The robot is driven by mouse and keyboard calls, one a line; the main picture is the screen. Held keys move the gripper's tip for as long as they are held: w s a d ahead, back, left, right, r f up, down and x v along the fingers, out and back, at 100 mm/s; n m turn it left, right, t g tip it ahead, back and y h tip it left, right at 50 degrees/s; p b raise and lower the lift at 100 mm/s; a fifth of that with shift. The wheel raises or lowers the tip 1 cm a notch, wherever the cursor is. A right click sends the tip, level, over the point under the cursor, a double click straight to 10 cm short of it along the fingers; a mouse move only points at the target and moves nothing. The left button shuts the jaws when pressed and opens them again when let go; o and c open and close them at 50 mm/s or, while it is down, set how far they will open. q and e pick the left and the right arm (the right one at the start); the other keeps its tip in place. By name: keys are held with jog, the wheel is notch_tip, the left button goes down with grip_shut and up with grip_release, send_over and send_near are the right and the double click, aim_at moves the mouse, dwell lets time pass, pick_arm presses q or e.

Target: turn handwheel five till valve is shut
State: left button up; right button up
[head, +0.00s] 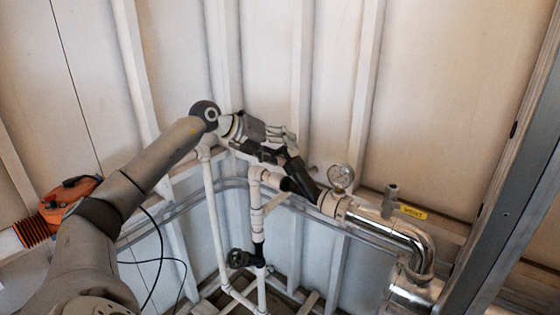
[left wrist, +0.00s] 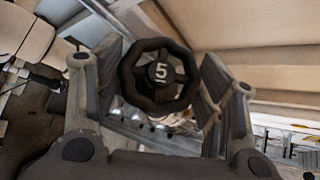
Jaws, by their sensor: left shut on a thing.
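Handwheel five (left wrist: 160,72) is a black ring wheel with a white "5" on its hub. In the left wrist view it sits between the two fingers of my left gripper (left wrist: 160,88), which flank its rim on both sides. In the head view my left gripper (head: 278,146) is at the upper end of a black valve body (head: 300,178) on the pipe. The wheel itself is mostly hidden there by the fingers. My left gripper is shut on the wheel. How far the valve is closed cannot be seen. My right gripper is not in view.
A pressure gauge (head: 341,177) stands close to the right of the valve. White pipes (head: 213,215) and another black handwheel (head: 239,258) are below. A ribbed wall stands behind.

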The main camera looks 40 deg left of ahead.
pick_arm(q)
jog(key=shift+f+m+t+h+b, duration=0.2)
jog(key=shift+m+t+h+b, duration=0.1)
jog(key=shift+m+h+b, duration=0.7)
jog(key=o, duration=1)
jog(key=shift+r, duration=0.1)
jog(key=shift+s+a, duration=0.1)
